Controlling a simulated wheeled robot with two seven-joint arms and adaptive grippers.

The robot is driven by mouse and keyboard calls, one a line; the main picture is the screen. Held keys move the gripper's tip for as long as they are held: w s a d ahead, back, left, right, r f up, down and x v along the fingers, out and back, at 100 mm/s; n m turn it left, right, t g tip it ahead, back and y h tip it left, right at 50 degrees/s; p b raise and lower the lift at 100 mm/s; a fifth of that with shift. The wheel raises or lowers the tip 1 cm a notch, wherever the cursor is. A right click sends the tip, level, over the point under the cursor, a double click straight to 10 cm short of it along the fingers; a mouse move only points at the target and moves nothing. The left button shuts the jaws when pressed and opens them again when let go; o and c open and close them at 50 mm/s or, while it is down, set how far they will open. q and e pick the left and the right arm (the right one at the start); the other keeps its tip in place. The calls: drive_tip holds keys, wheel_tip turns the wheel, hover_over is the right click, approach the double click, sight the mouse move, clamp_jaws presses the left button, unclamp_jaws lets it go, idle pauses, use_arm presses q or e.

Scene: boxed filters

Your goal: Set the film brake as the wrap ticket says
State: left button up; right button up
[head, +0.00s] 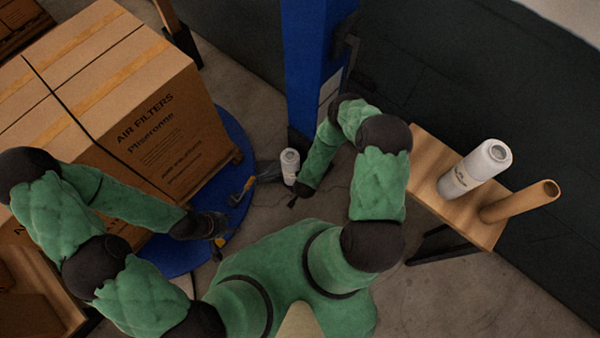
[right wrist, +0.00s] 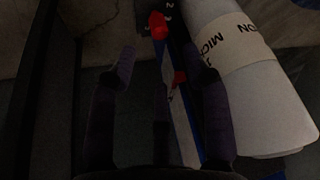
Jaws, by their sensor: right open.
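In the right wrist view, a small red piece (right wrist: 158,25) sits by a black part (right wrist: 170,6) marked with a "2". A second red piece (right wrist: 179,77) lies lower on a pale strip. A white film roll (right wrist: 250,85) with a lettered band is beside them on the right; it shows small by the mast in the head view (head: 289,166). My right gripper (right wrist: 168,75) is open, its fingers either side of the strip with the red pieces above. My left gripper (head: 218,238) hangs over the turntable's edge; its fingers are unclear. I cannot make out a wrap ticket.
Strapped cartons (head: 110,100) stand on a blue turntable (head: 235,135) at the left. A blue mast (head: 308,70) rises at the back. A wooden table (head: 430,160) at the right holds another white roll (head: 475,170) and a brown tube (head: 520,201).

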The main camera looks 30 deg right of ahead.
drive_tip(key=b+x, duration=0.4)
drive_tip(key=x, duration=0.6)
drive_tip(key=shift+s+f+b, duration=0.1)
drive_tip(key=shift+b, duration=0.2)
drive_tip(key=c, duration=0.8)
drive_tip(key=shift+d, duration=0.1)
clamp_jaws()
